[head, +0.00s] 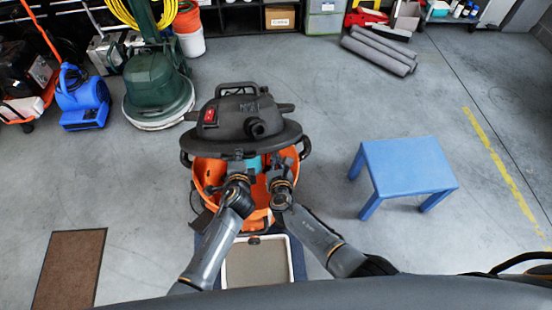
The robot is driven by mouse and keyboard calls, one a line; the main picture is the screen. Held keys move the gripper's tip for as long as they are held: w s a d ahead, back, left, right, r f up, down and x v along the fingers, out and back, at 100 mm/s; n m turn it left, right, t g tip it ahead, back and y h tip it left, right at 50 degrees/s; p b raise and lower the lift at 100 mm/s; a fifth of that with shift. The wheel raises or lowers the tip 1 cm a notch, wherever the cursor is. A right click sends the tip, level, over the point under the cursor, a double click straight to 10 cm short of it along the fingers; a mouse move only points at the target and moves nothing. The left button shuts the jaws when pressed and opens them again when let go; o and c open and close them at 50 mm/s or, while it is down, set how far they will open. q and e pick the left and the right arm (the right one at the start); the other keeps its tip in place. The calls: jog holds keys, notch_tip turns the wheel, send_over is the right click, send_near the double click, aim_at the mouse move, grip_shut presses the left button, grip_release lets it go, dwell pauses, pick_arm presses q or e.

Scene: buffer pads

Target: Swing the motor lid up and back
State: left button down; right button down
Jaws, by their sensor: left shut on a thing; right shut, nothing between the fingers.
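The dark grey motor lid (245,128), with a red switch and a top handle, sits tilted up at the back of the orange drum (202,178). The drum's front is open below the lid's front edge, and something teal shows inside. My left gripper (237,164) is shut at the lid's front edge, holding it; its fingertips are partly hidden. My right gripper (279,184) is shut and empty, over the open right part of the drum, below the lid's edge.
A blue stool (405,165) stands to the right. A green floor machine (155,85) stands behind left, near a blue blower (83,102). A pale tray (257,264) lies in front of the drum. A brown mat (70,268) lies front left. Floor between drum and stool is clear.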

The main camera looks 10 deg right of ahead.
pick_arm(q)
jog(key=shift+w+r, duration=0.15)
jog(key=shift+r, duration=0.15)
pick_arm(e)
jog(key=shift+r, duration=0.1)
